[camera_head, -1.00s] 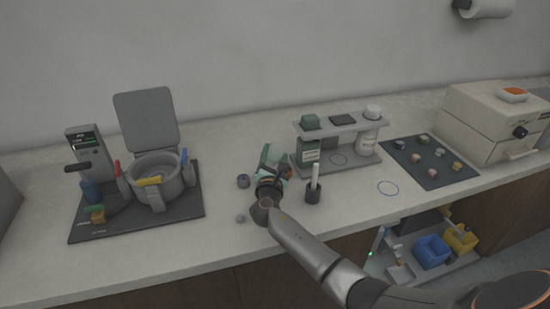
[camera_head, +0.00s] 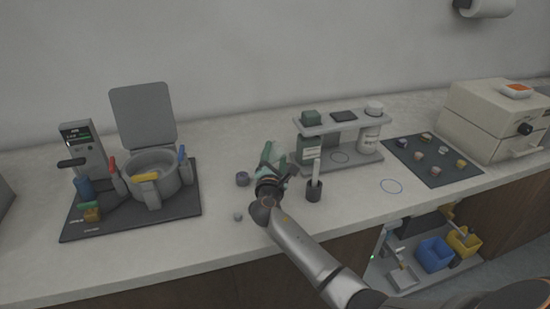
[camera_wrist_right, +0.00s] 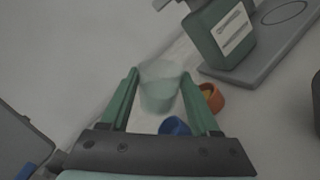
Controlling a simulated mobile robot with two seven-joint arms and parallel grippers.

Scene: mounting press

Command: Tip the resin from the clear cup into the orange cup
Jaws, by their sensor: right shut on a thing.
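My right gripper (camera_head: 270,156) is over the counter, left of the pen holder. In the right wrist view its two green fingers are shut on the clear cup (camera_wrist_right: 160,88), which is pale and see-through. Whether the cup is tilted, and how much resin is in it, I cannot tell. The orange cup (camera_wrist_right: 213,98) is just right of the clear cup in the right wrist view, partly hidden behind the right finger. A blue cup (camera_wrist_right: 175,127) shows below the clear cup, between the fingers. My left gripper is not in view.
A grey rack (camera_head: 342,168) with bottles stands right behind the gripper. A dark pen holder (camera_head: 314,195) is close on its right. The mounting press (camera_head: 152,172) stands further left, and a dark mat (camera_head: 432,160) lies right.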

